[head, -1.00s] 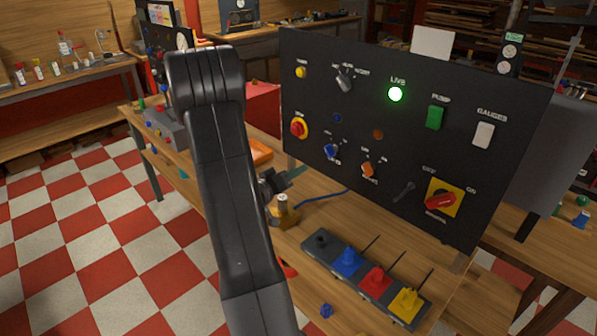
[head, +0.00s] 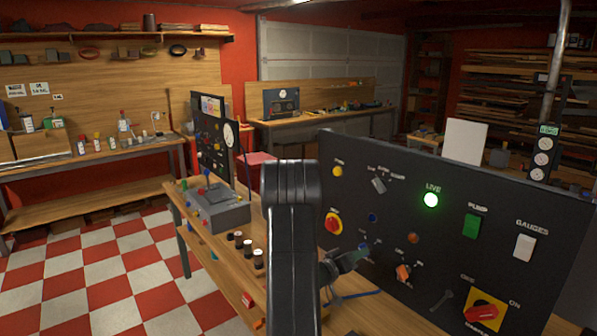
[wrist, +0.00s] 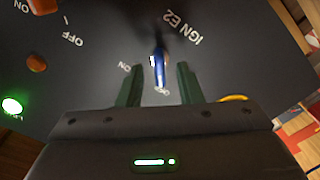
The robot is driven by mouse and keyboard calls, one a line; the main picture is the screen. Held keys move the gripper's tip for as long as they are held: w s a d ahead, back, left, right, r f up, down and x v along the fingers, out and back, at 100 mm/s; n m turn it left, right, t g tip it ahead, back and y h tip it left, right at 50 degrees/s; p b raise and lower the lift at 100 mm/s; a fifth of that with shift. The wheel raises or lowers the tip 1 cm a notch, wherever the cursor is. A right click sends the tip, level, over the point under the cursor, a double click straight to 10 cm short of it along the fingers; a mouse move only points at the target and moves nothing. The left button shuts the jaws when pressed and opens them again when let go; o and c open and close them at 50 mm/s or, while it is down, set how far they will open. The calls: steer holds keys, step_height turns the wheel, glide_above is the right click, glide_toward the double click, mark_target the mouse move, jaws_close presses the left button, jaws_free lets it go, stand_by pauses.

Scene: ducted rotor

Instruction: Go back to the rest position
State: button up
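My gripper (head: 360,250) is in front of the black control panel (head: 460,215), at its lower left part. In the wrist view its two green fingers (wrist: 159,85) are apart. The blue switch (wrist: 158,70) labelled IGN E2 shows between them, with a gap on each side. I cannot tell whether the fingertips reach past its tip. In the head view my gripper covers that switch. My arm rises in the middle of the head view and bends over toward the panel.
The green LIVE lamp (head: 431,200) is lit. An orange switch (head: 403,272) sits just right of my gripper. The red rotary switch (head: 481,313) is lower right. Checkered floor (head: 110,270) is clear.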

steer(key=shift+x, duration=0.85)
